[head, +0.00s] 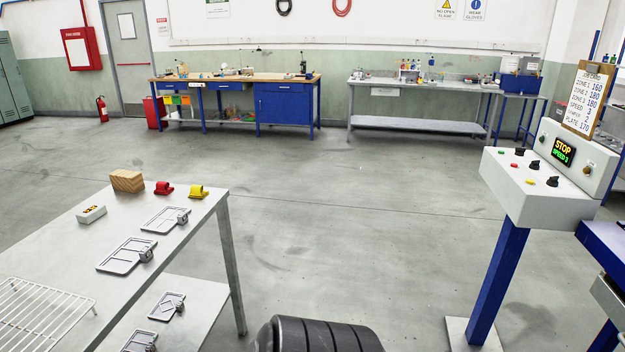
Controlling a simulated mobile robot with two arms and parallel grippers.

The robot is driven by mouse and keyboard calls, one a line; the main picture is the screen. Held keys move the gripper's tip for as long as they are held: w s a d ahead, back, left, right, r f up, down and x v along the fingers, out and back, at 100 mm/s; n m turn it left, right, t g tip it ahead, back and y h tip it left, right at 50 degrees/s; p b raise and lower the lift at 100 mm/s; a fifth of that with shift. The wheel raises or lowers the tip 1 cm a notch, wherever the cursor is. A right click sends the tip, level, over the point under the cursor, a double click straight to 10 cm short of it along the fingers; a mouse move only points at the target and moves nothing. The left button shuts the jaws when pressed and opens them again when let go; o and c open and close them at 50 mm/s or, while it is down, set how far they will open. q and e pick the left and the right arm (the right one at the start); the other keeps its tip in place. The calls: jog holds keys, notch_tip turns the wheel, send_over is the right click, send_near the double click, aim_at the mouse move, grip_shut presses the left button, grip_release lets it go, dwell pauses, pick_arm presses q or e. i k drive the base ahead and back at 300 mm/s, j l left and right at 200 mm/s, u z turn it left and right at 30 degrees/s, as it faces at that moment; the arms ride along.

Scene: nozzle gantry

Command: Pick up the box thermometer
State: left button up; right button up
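A small white box with a dark display and yellowish digits (91,214) lies on the left part of the grey metal table (60,245); it looks like the box thermometer. It stands apart from the things around it, and nothing covers it. Neither of my grippers is in view.
On the same table are a wooden block (127,181), a red clip (164,188), a yellow clip (198,192), grey trays (125,256) and a wire rack (40,315). A control console (540,185) on a blue post stands right.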

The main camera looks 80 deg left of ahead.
aim_at(95, 210)
jog(key=u, duration=4.1)
jog(key=l+z, duration=0.1)
jog(key=z, duration=1.25)
jog(key=i+j+z, duration=0.1)
jog(key=i+z, duration=0.15)
jog(key=i, duration=1.55)
jog(key=i+u, duration=0.1)
jog(key=i, duration=0.6)
jog(key=i+l, duration=0.1)
jog(key=i, duration=0.55)
jog(key=i+l+u, duration=0.15)
jog(key=i, duration=0.55)
jog(key=i+j+u, duration=0.25)
jog(key=i+u, duration=0.25)
jog(key=i+j+u, duration=0.1)
jog(key=i+u, duration=0.2)
jog(key=u, duration=0.2)
jog(key=i+l+u, duration=0.1)
jog(key=i+u, duration=0.4)
jog(key=i+l+u, duration=0.2)
jog(key=u, duration=0.3)
jog(key=i+j+u, duration=0.15)
jog(key=i+u, duration=0.25)
jog(key=i, duration=0.65)
jog(key=i+l+u, duration=0.15)
jog(key=i+u, duration=0.2)
jog(key=i, duration=0.65)
